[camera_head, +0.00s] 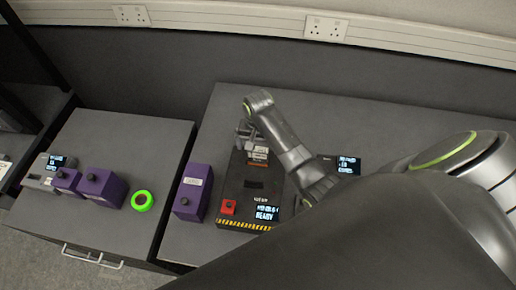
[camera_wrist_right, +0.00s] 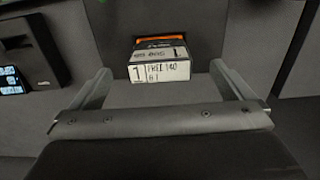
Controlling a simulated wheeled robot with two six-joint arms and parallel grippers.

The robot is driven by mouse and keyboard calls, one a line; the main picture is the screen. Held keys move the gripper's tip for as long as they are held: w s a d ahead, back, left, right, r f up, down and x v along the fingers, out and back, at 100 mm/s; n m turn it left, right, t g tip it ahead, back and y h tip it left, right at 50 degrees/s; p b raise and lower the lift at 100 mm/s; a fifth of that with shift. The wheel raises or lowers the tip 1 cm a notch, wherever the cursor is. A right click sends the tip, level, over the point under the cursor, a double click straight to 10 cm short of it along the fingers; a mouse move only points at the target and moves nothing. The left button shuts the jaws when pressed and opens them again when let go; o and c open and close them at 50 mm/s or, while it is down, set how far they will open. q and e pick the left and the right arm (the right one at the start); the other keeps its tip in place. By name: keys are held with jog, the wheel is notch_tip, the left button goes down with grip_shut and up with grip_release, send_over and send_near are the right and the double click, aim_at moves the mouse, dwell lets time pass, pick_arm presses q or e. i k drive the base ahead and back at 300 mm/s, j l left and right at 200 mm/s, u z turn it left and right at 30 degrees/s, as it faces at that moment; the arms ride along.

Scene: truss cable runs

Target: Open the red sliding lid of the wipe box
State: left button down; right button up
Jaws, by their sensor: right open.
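My right gripper (camera_head: 246,130) is at the box's far end, away from the red piece. In the right wrist view its fingers (camera_wrist_right: 160,70) are open, on either side of a white-labelled block. My left gripper is not in view.
A purple block (camera_head: 192,192) stands left of the box. Two more purple blocks (camera_head: 104,187) and a green ring (camera_head: 142,200) are on the left cabinet. My right arm covers the right side.

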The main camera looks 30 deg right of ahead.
aim_at(228, 206)
jog(key=k+j, duration=0.5)
jog(key=k, duration=0.2)
jog(key=k+j, duration=0.5)
jog(key=k, duration=0.15)
